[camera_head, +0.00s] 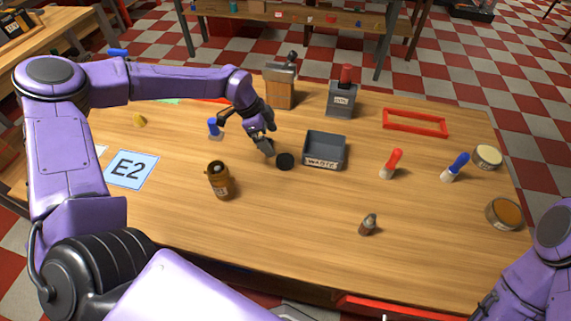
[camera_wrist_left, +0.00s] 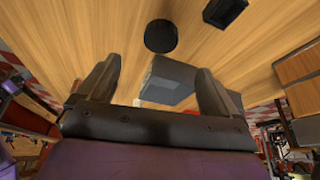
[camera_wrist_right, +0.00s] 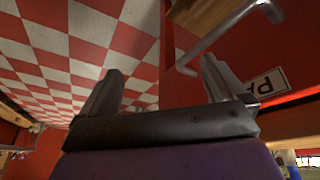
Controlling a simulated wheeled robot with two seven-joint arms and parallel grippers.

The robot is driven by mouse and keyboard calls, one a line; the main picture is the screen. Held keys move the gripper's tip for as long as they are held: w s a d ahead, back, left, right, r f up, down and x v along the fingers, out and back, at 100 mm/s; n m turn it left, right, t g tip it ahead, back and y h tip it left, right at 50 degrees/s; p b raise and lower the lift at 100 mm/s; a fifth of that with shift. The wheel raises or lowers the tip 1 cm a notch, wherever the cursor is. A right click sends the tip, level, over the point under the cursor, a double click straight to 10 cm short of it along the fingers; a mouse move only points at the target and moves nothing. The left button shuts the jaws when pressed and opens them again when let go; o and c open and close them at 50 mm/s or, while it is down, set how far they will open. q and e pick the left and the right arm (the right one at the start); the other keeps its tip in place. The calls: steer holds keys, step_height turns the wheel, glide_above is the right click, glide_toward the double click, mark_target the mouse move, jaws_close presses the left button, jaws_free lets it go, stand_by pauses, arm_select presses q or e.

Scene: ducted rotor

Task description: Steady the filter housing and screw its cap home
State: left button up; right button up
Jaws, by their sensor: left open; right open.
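A brown, jar-like container (camera_head: 220,181) with a small label stands upright on the table, left of centre; it could be the filter housing, but I cannot be sure. A round black disc (camera_head: 285,161), perhaps the cap, lies flat on the wood and also shows in the left wrist view (camera_wrist_left: 161,36). My left gripper (camera_head: 268,150) is open and empty, just above and left of the disc in the head view. My right gripper (camera_wrist_right: 160,92) is open and empty; in its wrist view it is over checkered floor beside a red front with a label. The head view does not show its fingers.
A grey waste bin (camera_head: 325,163) stands right of the disc. A blue-topped item (camera_head: 215,128), a red-handled item (camera_head: 391,164), a small bottle (camera_head: 368,225) and round tins (camera_head: 503,214) stand around. An E2 card (camera_head: 131,169) lies left. The front middle is mostly clear.

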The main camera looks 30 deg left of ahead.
arm_select(q)
steer(key=shift+r, duration=0.1)
steer(key=p, duration=0.1)
glide_above(284, 160)
steer(key=s+a, duration=0.1)
steer(key=a, duration=0.1)
step_height(284, 160, down, 5)
steer(key=shift+s, duration=0.1)
steer(key=p+x, duration=0.2)
steer(key=x, duration=0.3)
steer(key=shift+a, duration=0.1)
